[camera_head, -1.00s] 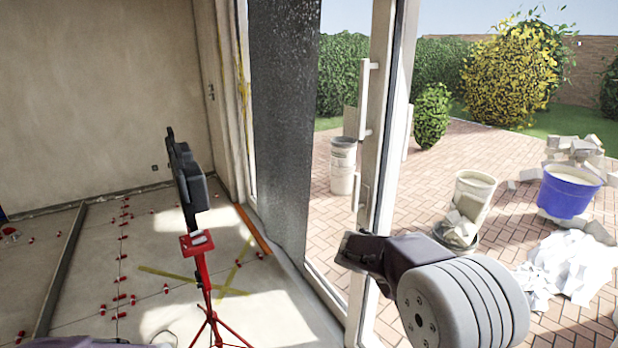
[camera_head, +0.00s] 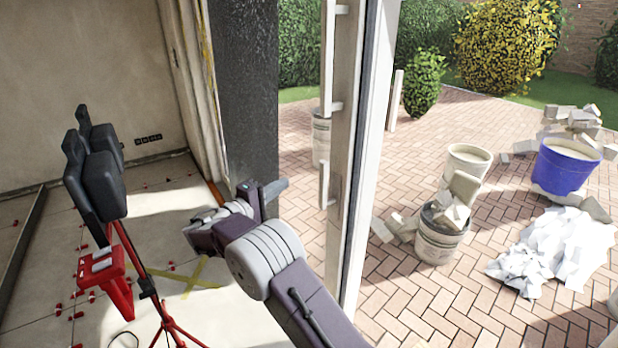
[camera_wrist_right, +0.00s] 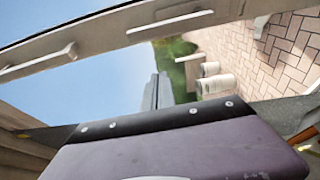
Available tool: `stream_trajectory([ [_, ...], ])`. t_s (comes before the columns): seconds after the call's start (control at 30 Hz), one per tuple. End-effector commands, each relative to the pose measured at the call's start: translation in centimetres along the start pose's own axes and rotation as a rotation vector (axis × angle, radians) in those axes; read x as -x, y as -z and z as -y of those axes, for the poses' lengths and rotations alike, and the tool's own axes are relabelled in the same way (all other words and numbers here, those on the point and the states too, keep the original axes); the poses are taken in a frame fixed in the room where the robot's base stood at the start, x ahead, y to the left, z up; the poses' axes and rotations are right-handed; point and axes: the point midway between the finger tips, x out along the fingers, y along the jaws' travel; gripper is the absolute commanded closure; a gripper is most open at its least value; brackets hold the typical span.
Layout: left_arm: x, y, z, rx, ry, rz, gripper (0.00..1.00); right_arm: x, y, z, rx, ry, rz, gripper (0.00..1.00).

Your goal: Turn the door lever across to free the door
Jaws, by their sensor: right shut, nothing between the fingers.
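The door lever (camera_head: 324,185) is a short pale bar standing upright on the edge of the white-framed glass door (camera_head: 345,230), below a long pull handle (camera_head: 328,60). My right gripper (camera_head: 284,184) is shut and empty, a little left of the lever with its tips pointing towards the door; no contact shows. In the right wrist view my shut grey fingers (camera_wrist_right: 155,92) point up, with the door frame and pale handle bars beyond; I cannot tell which bar is the lever. My left gripper is not in view.
A red tripod (camera_head: 130,270) with dark panels stands at left on the tiled floor. Beyond the door are a paved terrace (camera_head: 420,310), a white bucket (camera_head: 468,158), a blue tub (camera_head: 566,165) and rubble piles. A dark column (camera_head: 262,90) stands behind my gripper.

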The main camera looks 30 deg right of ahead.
Motion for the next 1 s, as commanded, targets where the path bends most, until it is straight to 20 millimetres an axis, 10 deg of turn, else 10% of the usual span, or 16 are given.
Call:
stream_trajectory([
  [0.6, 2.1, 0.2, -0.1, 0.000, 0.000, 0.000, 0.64, -10.2, -0.2, -0.2, 0.000, 0.001, 0.004, 1.00],
  [1.0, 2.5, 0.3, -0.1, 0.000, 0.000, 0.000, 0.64, -8.8, -3.7, 0.0, 0.001, 0.002, 0.000, 1.00],
])
